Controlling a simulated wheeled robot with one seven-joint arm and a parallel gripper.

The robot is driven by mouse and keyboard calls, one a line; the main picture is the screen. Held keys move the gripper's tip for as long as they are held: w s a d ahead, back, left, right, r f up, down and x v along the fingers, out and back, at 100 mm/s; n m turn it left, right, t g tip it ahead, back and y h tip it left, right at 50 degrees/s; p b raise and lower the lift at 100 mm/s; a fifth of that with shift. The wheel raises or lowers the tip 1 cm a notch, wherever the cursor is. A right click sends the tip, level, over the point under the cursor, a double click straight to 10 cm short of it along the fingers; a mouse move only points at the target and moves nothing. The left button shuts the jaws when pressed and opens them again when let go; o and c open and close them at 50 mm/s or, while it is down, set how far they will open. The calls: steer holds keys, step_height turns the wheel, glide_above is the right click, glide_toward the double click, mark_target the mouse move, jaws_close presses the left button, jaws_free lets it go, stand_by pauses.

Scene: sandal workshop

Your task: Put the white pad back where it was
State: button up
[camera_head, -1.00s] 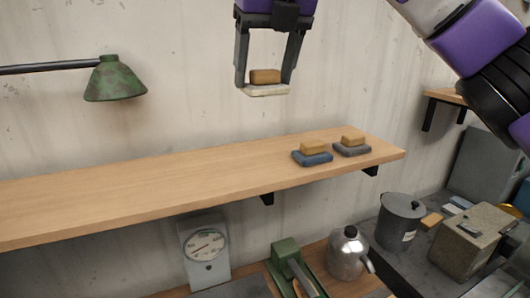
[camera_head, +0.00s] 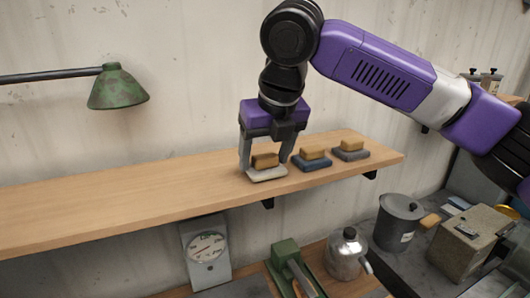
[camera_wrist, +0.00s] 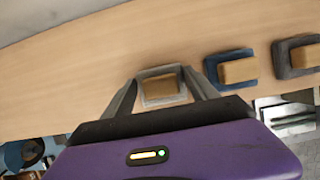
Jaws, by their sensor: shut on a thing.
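The white pad (camera_head: 267,175) has a tan block (camera_head: 265,160) on top and is at the wooden shelf (camera_head: 130,208), left of two similar pads. My gripper (camera_head: 265,166) points down and is shut on the white pad, one finger at each side. The pad looks level and at the shelf surface; I cannot tell if it bears fully on it. The wrist view also shows the white pad (camera_wrist: 162,98) between the fingers. The blue pad (camera_head: 312,163) and the dark grey pad (camera_head: 350,155) sit to its right, each with a tan block.
A green lamp (camera_head: 118,88) hangs at the left above the shelf. Below the shelf are a dial scale (camera_head: 207,250), a kettle (camera_head: 346,256) and a grey pot (camera_head: 399,222). The shelf's left part is clear.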

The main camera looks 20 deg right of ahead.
steer(key=o, duration=1.2)
steer(key=shift+f, duration=0.1)
steer(key=b+v, duration=0.3)
steer(key=v, duration=0.9)
steer(key=shift+s, duration=0.1)
